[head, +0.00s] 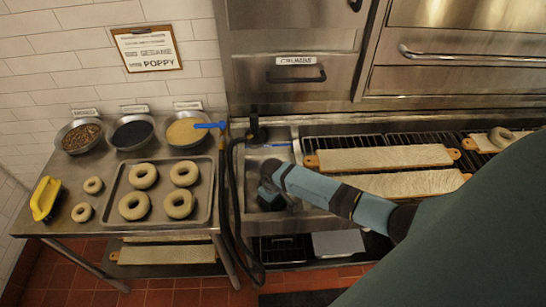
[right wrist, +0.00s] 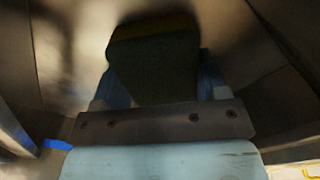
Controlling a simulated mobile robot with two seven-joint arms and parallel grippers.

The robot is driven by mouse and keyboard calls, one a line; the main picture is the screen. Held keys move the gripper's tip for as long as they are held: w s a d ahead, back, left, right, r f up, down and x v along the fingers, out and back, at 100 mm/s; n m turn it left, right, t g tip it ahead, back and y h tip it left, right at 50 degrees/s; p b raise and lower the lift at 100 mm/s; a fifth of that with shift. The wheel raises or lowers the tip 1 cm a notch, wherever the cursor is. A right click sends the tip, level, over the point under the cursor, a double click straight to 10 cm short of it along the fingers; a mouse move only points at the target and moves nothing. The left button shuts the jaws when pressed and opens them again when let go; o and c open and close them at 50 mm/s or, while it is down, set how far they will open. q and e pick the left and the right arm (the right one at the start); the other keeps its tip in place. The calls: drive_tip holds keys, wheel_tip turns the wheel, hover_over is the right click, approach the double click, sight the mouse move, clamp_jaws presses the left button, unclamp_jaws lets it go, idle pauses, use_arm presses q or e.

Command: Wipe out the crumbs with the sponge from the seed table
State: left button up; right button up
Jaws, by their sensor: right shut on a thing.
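The seed table (head: 225,225) is the steel table on the left of the head view. Crumbs cannot be made out on it. My right arm reaches from the right into the steel sink, with my right gripper (head: 270,197) low in the basin. In the right wrist view, my right gripper (right wrist: 156,85) is shut on a dark green sponge (right wrist: 155,65) with a yellowish far edge. The sponge is hidden in the head view. The basin's dim metal walls surround it. My left gripper is not in view.
On the seed table are a tray (head: 161,221) of several bagels, two loose small bagels, a yellow handled object (head: 45,199), and bowls of seeds (head: 82,136). A black hose (head: 229,190) hangs between table and sink (head: 322,226). Bagel boards (head: 385,158) lie right.

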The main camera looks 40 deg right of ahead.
sight(274, 210)
drive_tip(key=shift+s+a+f, duration=0.15)
drive_tip(key=shift+s+a, duration=0.35)
drive_tip(key=shift+s, duration=0.35)
drive_tip(key=shift+s+a+f, duration=0.1)
drive_tip(key=shift+s+a, duration=0.4)
drive_tip(key=shift+s, duration=0.35)
drive_tip(key=shift+s+a+f, duration=0.1)
drive_tip(key=shift+s+a, duration=0.05)
drive_tip(key=shift+w+d+r, duration=0.25)
drive_tip(key=shift+w+d, duration=0.2)
drive_tip(key=shift+w, duration=0.2)
drive_tip(key=shift+w+d+r, duration=0.15)
drive_tip(key=shift+w+d, duration=0.3)
drive_tip(key=shift+w, duration=0.2)
drive_tip(key=shift+w+d, duration=0.4)
drive_tip(key=shift+w, duration=0.25)
drive_tip(key=shift+w+d+r+b, duration=0.1)
drive_tip(key=shift+w+d+b, duration=0.35)
drive_tip(key=shift+w, duration=0.45)
drive_tip(key=shift+w+d, duration=0.5)
drive_tip(key=shift+w, duration=0.2)
drive_tip(key=shift+w+d+b, duration=0.45)
drive_tip(key=shift+w+d, duration=0.05)
drive_tip(key=shift+w, duration=0.35)
drive_tip(key=shift+w+d+b, duration=0.45)
drive_tip(key=shift+w+d, duration=0.05)
drive_tip(key=shift+w, duration=0.35)
